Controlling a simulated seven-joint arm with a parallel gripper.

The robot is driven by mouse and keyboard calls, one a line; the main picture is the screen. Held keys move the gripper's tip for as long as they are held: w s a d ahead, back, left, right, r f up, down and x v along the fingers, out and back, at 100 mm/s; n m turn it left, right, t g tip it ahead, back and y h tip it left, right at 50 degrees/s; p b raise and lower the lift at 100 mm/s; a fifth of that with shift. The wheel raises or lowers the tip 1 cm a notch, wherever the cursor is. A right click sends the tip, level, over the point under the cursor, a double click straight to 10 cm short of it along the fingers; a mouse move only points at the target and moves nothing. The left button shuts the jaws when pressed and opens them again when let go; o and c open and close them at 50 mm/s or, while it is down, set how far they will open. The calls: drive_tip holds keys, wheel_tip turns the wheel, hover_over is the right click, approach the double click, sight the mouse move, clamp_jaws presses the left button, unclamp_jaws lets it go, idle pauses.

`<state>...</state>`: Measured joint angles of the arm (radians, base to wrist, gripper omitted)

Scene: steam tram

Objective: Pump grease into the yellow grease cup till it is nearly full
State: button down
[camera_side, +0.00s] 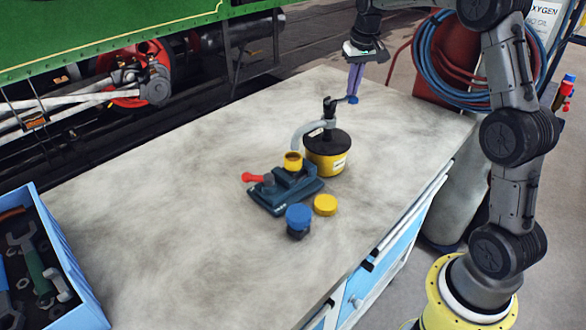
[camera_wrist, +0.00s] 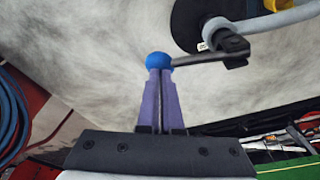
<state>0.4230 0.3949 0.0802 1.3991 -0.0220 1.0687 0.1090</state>
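My gripper (camera_side: 353,96) has its purple fingers side by side with almost no gap. Their tips meet the blue knob of the pump lever (camera_side: 352,100), which also shows at the fingertips in the wrist view (camera_wrist: 158,60). The knob looks wider than the gap, so it is against the tips rather than between them. The grease pump (camera_side: 327,163) is a yellow can with a black lid. Its grey spout (camera_side: 303,131) curves down to just above the yellow grease cup (camera_side: 293,162), held upright in a dark vise (camera_side: 285,195). The grease level inside is too small to tell.
A yellow cap (camera_side: 325,205) and a small dark cup with a blue cap (camera_side: 298,217) stand in front of the vise. The vise has a red handle (camera_side: 252,177). A blue tool crate (camera_side: 85,307) is at the lower left. Much of the bench (camera_side: 170,175) is clear.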

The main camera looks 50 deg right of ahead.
drive_tip(key=shift+r, duration=3.15)
wheel_tip(320, 180, up, 6)
drive_tip(key=shift+f, duration=3)
